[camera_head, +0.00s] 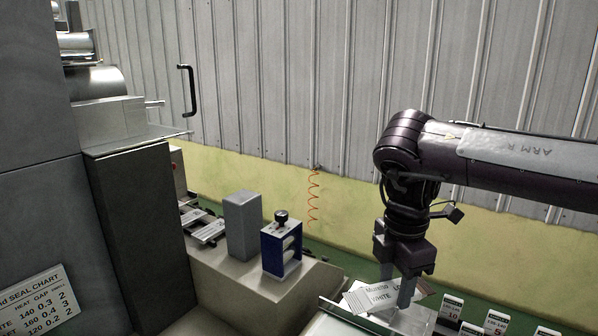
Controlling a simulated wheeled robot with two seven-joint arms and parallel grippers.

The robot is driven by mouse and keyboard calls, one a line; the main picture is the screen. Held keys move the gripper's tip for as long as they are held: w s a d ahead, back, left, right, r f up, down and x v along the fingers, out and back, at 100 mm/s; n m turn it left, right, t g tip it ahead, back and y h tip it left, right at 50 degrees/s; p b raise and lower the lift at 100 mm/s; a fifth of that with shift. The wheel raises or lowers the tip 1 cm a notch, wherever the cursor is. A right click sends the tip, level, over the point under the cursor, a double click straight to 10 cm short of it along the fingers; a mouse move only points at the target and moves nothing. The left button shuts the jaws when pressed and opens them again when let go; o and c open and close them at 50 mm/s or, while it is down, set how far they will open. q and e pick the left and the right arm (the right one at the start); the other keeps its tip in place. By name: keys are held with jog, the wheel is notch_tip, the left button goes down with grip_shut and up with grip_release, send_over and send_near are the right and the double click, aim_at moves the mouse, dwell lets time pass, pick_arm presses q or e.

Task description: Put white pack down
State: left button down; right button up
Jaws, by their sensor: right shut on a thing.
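My right gripper (397,285) points down at the lower right of the head view, at the end of my dark right arm. The pack is tilted and sits at the fingers, just over a pale tray (345,314) at the bottom edge. I cannot tell whether the pack touches the tray. The lower part of the tray is cut off by the picture's edge. My left gripper is not in view.
Several small labelled cards (496,322) stand right of the tray. A blue block device with a black knob (281,248) and a grey box (242,226) stand on a beige machine top (235,275) to the left. A seal chart (40,300) hangs at far left.

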jog(key=m, duration=0.7)
jog(key=shift+d, duration=0.4)
jog(key=m, duration=0.4)
jog(key=shift+d, duration=0.25)
jog(key=m, duration=0.6)
jog(key=shift+d, duration=0.35)
jog(key=m, duration=0.4)
jog(key=shift+d, duration=0.15)
